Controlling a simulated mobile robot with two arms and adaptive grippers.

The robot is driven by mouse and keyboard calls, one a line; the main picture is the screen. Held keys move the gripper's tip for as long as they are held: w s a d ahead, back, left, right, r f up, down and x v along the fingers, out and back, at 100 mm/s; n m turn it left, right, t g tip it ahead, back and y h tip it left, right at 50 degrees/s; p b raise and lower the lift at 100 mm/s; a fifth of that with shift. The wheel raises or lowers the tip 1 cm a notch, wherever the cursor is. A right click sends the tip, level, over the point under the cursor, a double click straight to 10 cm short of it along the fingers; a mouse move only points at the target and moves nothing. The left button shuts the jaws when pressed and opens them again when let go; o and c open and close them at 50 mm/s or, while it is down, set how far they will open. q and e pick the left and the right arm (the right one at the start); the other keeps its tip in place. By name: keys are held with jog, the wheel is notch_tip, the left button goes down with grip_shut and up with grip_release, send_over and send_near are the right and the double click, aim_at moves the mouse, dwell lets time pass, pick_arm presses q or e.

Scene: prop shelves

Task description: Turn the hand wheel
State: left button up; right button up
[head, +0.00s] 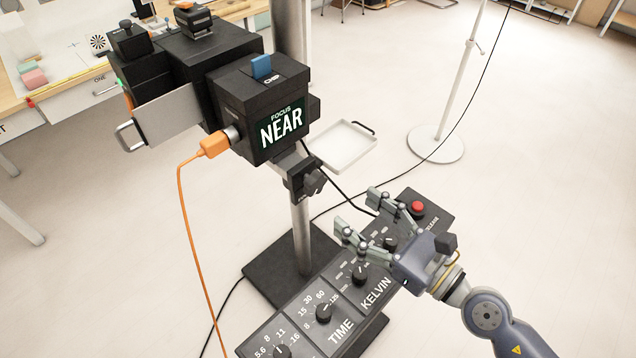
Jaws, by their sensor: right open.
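A black camera-like device (262,108) with a "FOCUS NEAR" display sits on a metal post. A dark knob (315,182) shows on the clamp under its front box, and part of another dark round piece (315,106) shows at the box's right side. I cannot tell for sure which of these is the hand wheel. My right gripper (358,211) is open and empty, to the right of the clamp knob and apart from it. Its fingers point up and left and hide part of the control panel below. My left gripper is not in view.
The control panel (342,333) has several dials and a red button (416,208). An orange cable (187,235) hangs from the device. A white tray (340,150) is behind the post. A light stand (436,145) stands farther back. The floor at right is clear.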

aim_at(319, 186)
jog(key=p+x, duration=0.4)
jog(key=x, duration=0.5)
jog(key=shift+w+a, duration=0.25)
jog(key=shift+a, duration=0.05)
jog(key=shift+w+a+f, duration=0.15)
jog(key=shift+w+a, duration=0.15)
jog(key=shift+a, duration=0.05)
jog(key=c, duration=1.1)
